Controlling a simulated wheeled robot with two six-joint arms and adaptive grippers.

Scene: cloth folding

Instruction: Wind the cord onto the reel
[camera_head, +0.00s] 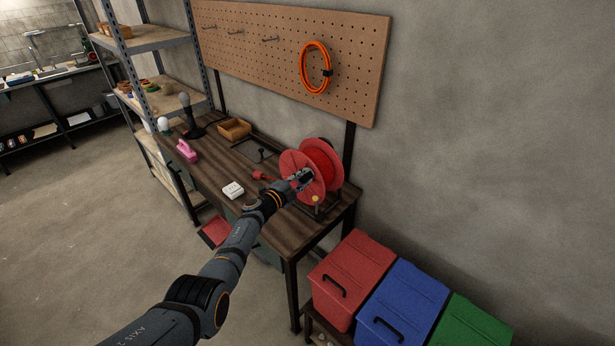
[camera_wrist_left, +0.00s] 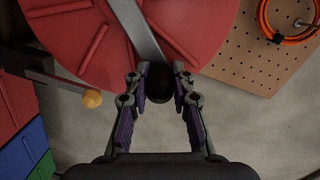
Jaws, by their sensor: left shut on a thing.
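The red reel (camera_head: 322,158) stands on a dark mount at the right end of the wooden workbench (camera_head: 295,228). Red cord shows between its flanges. In the left wrist view the near red flange (camera_wrist_left: 75,38) fills the top, with a grey metal crank arm (camera_wrist_left: 137,28) across it. My left gripper (camera_head: 304,177) is at the reel's front face. In the wrist view its fingers (camera_wrist_left: 160,78) are closed around the crank's dark handle (camera_wrist_left: 160,88). A red plug-like piece (camera_head: 259,175) lies on the bench left of the reel. My right gripper does not show.
A yellow knob (camera_head: 316,198) sits low on the reel mount. An orange coil (camera_head: 303,70) hangs on the pegboard (camera_head: 230,30). Lidded bins, including a red one (camera_head: 350,265), stand right.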

